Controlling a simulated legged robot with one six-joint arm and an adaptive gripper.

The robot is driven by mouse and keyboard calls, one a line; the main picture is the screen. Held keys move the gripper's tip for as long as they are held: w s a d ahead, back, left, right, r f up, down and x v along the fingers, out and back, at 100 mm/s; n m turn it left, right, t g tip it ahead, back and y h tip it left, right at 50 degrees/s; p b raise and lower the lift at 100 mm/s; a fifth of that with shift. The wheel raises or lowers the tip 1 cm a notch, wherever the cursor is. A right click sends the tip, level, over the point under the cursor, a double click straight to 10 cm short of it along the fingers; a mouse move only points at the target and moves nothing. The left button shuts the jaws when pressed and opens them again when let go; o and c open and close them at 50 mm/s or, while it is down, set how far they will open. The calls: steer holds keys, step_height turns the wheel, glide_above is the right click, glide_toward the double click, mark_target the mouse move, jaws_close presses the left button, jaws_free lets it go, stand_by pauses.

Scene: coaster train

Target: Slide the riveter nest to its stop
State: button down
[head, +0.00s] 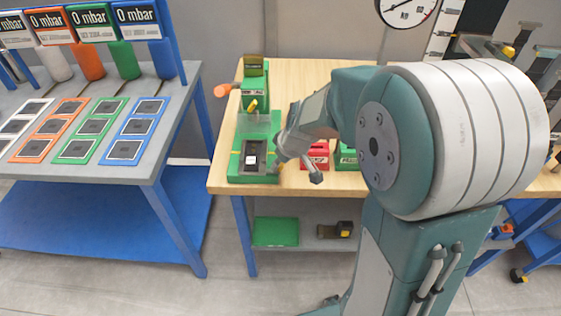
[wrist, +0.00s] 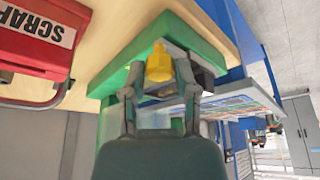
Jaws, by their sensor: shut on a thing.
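The green riveter (head: 256,100) stands on the wooden bench, with an orange lever handle (head: 222,90) at its upper left. Its nest (head: 253,154), a dark slide with a small white part on it, lies in the green base at the front. My gripper (head: 281,160) is at the right side of this base, partly covered by my own arm. In the wrist view my gripper (wrist: 158,75) has its two fingers closed on a yellow knob (wrist: 159,62) at the green base (wrist: 128,75). The stop cannot be made out.
A red box (head: 316,153) and a green box (head: 346,157) stand right of the riveter; the red SCRAP bin (wrist: 38,45) is at upper left in the wrist view. A grey table (head: 150,150) with coloured panels stands left, across a gap.

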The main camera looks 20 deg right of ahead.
steer(key=shift+s+f, duration=0.15)
steer(key=shift+s, duration=0.05)
steer(key=shift+c, duration=2.2)
jaws_free()
steer(key=shift+o, duration=0.3)
steer(key=shift+a, duration=0.1)
steer(key=shift+r, duration=0.2)
steer(key=shift+s+r, duration=0.1)
steer(key=shift+r, duration=0.25)
steer(key=v, duration=1.1)
steer(key=shift+f, duration=0.1)
